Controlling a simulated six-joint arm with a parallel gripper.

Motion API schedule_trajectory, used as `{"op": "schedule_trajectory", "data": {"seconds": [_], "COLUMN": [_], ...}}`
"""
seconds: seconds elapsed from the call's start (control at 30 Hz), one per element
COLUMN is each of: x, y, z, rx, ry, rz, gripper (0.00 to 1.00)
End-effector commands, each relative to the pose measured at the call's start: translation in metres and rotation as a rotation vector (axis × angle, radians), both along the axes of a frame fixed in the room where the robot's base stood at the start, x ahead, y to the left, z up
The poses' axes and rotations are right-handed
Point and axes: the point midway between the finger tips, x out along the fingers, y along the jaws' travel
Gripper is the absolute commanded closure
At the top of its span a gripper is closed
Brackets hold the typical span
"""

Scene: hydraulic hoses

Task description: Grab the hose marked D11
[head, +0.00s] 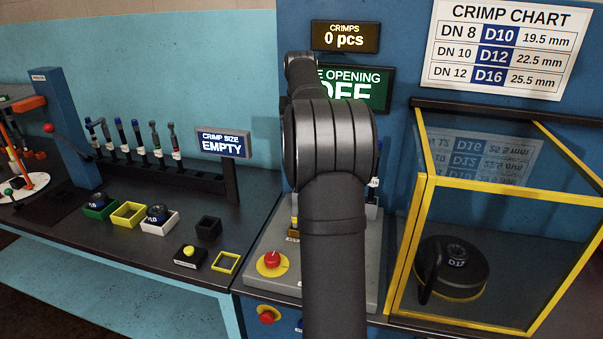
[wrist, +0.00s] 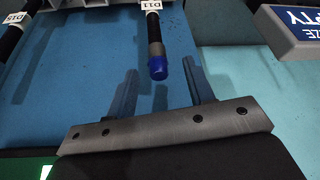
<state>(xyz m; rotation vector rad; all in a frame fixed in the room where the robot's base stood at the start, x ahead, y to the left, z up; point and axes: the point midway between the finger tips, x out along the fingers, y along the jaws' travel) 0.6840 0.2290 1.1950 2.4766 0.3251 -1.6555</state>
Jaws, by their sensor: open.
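The hose marked D11 (wrist: 153,30) is dark with a white tag and a blue end cap. In the wrist view it comes down from the top edge, its cap pointing at my gripper. My gripper (wrist: 160,67) is open and empty, with one finger on each side of the blue cap in the picture. Neither finger touches the hose; I cannot tell how far apart they are in depth. In the head view my arm hides the gripper, and I cannot read D11 on any hose there.
A hose marked D15 (wrist: 14,19) lies to the left in the wrist view. The crimp size sign (head: 223,143) reads EMPTY, beside a rack (head: 190,179) with several hoses. A yellow-framed guard (head: 418,235) stands right. Small trays (head: 128,215) sit on the bench.

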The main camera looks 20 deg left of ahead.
Motion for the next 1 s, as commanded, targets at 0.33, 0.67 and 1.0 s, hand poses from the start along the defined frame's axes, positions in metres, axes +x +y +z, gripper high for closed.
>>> {"op": "schedule_trajectory", "data": {"seconds": [0.33,0.67,1.0], "x": [0.01,0.019,0.019], "y": [0.0,0.003,0.003], "z": [-0.03,-0.051,-0.051], "rx": [-0.001,0.0,0.0], "ry": [0.003,-0.001,-0.001], "rz": [0.0,-0.001,-0.001], "gripper": [0.52,0.52,1.0]}}
